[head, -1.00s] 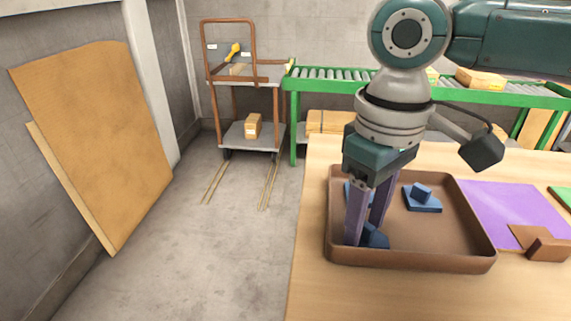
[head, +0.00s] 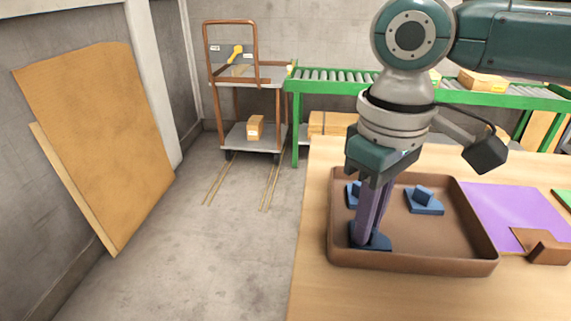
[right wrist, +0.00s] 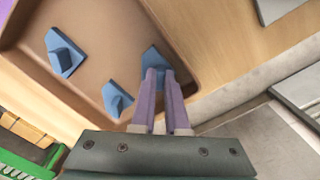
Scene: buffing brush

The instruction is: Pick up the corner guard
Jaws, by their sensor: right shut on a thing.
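Several blue corner guards, each a flat base with a raised block, lie in a brown tray (head: 440,268). My right gripper (head: 367,236) points down into the tray's near left corner, its two purple fingers close together. It is shut on one blue corner guard (head: 381,242), which appears to rest on the tray floor. In the right wrist view this guard (right wrist: 153,55) shows at the fingertips, partly hidden by them. A second guard (head: 424,203) lies mid-tray. A third (head: 351,196) sits at the left wall behind the fingers. My left gripper is out of view.
The tray stands on a wooden table (head: 318,295). To its right are a purple mat (head: 495,207) and a brown angled piece (head: 548,250). A green roller conveyor (head: 330,82) with boxes runs behind. A trolley (head: 250,132) stands at the back left beyond open floor.

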